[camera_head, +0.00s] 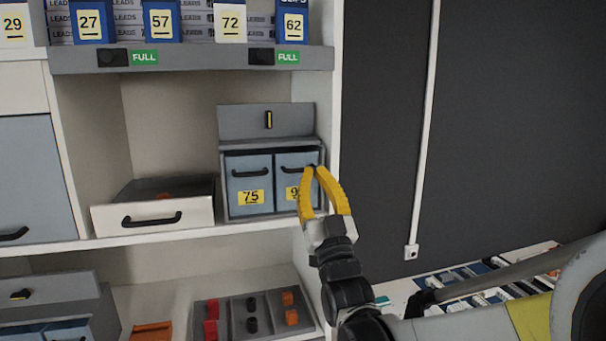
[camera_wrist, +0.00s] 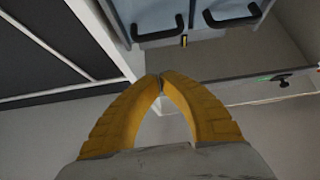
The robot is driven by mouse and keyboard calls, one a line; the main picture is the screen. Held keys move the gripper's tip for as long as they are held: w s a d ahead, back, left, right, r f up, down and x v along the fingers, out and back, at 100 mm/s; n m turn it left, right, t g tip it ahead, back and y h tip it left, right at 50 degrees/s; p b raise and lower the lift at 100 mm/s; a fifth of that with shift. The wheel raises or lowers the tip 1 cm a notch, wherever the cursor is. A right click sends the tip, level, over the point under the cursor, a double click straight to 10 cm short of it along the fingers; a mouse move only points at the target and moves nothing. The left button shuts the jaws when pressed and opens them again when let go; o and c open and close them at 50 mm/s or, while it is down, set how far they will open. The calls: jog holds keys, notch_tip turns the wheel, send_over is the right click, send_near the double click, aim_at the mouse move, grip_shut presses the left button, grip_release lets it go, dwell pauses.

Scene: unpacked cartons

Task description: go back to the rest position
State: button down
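My gripper (camera_head: 314,171) has yellow fingers and stands in front of the right side of the shelf unit. Its fingertips overlap the right blue drawer (camera_head: 285,185) in the head view, partly hiding its number label. In the wrist view my gripper (camera_wrist: 160,78) shows its two fingertips together, with nothing between them. Two blue drawer fronts with black handles (camera_wrist: 158,29) are at the top of that view, apart from the fingertips. I cannot tell the exact gap between the fingers and the drawers in the head view.
A white drawer (camera_head: 120,221) juts out left of the blue drawers. The shelf's right side panel (camera_head: 334,80) is close to my gripper. Below, a grey tray (camera_head: 238,328) holds red, black and orange parts. A dark wall panel (camera_head: 385,130) is at right, above flat items lower right.

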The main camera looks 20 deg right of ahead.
jog(key=r+b+v, duration=0.1)
jog(key=b+v, duration=0.1)
jog(key=v, duration=0.7)
jog(key=s+f+g+b, duration=0.3)
jog(key=f+g+b, duration=1.15)
jog(key=f, duration=1.95)
jog(key=s+f+g+b, duration=0.4)
jog(key=s+f+b, duration=0.6)
jog(key=s+f, duration=0.4)
notch_tip(320, 180, down, 3)
jog(key=shift+s+a+f, duration=0.1)
jog(key=shift+s+a, duration=0.05)
jog(key=shift+a, duration=0.25)
